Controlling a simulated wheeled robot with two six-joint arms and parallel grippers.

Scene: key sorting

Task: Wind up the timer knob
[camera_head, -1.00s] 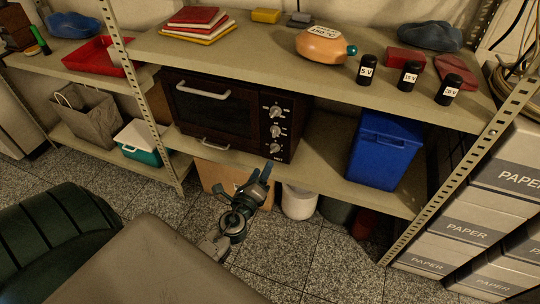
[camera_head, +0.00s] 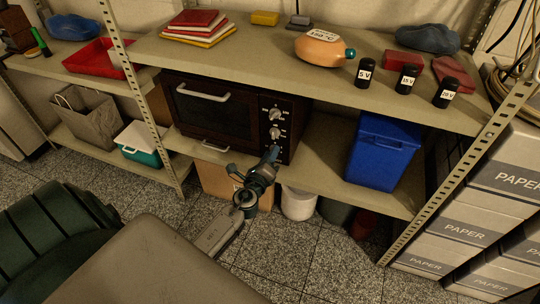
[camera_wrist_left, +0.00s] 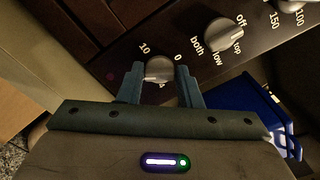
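A dark toaster oven (camera_head: 212,112) stands on the middle shelf with a column of silver knobs on its right side. The timer knob (camera_wrist_left: 159,69), marked 0 and 10, is the lowest of them. My left gripper (camera_head: 272,153) is at the lower part of the control panel and covers this knob in the head view. In the left wrist view, my left gripper (camera_wrist_left: 160,72) has one finger on each side of the timer knob. Narrow gaps seem to show between fingers and knob, so it looks open. My right gripper is not in view.
Above the timer knob are the mode knob (camera_wrist_left: 223,33) and a temperature knob (camera_head: 275,114). A blue bin (camera_head: 382,150) stands to the right of the oven. The shelf board (camera_head: 320,165) between them is clear. A cardboard box (camera_head: 222,182) is below.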

